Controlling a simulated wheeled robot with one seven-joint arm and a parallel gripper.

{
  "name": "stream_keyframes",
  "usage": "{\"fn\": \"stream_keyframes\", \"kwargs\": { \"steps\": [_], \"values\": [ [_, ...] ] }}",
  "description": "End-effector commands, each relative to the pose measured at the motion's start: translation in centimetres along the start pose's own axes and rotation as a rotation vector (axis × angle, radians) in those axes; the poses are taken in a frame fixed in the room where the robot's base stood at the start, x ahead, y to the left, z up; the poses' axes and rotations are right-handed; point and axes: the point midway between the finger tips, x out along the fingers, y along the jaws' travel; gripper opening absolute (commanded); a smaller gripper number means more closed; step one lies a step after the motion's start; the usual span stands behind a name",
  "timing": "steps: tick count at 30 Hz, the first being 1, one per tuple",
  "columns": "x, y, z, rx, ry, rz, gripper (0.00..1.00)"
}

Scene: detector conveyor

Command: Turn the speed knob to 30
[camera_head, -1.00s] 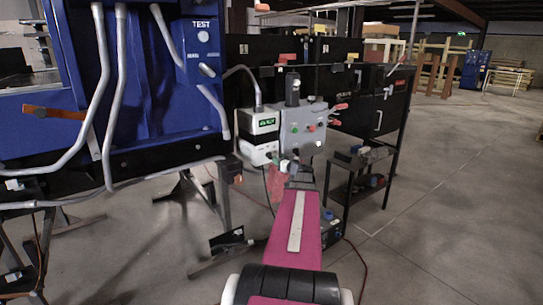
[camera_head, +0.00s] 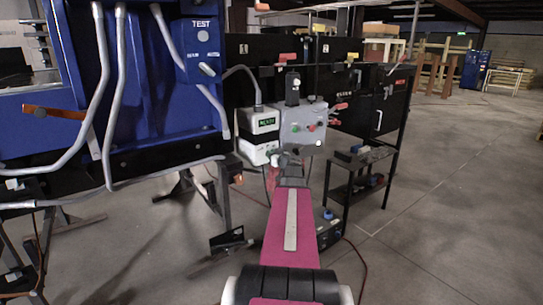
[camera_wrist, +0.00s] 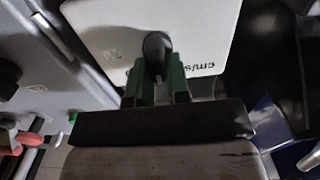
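The speed knob (camera_wrist: 157,48) is a dark, rounded knob on a pale panel (camera_wrist: 205,22) in the wrist view. The panel carries the printed letters "cm/s" to the knob's right. The green fingers of my gripper (camera_wrist: 160,80) reach up on both sides of the knob's lower part, with a narrow gap between them. Whether they press on it is unclear. In the head view my gripper (camera_head: 283,160) is at the lower front of the white control unit (camera_head: 262,121), which has a small lit green display. The knob and its setting cannot be made out there.
A blue machine (camera_head: 150,90) with grey tubes fills the left. A black shelf stand (camera_head: 375,175) is at the right. The floor further right is open.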

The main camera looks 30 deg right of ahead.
Motion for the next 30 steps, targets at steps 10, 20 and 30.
{"fn": "stream_keyframes", "kwargs": {
  "steps": [10, 20, 30],
  "values": [
    [0.05, 0.05, 0.02, 0.029, 0.000, -0.001, 0.00],
    [0.07, 0.32, 0.06, 0.226, 0.000, -0.001, 0.00],
    [0.08, 0.73, 0.23, 0.546, 0.000, -0.001, 0.00]
  ]
}}
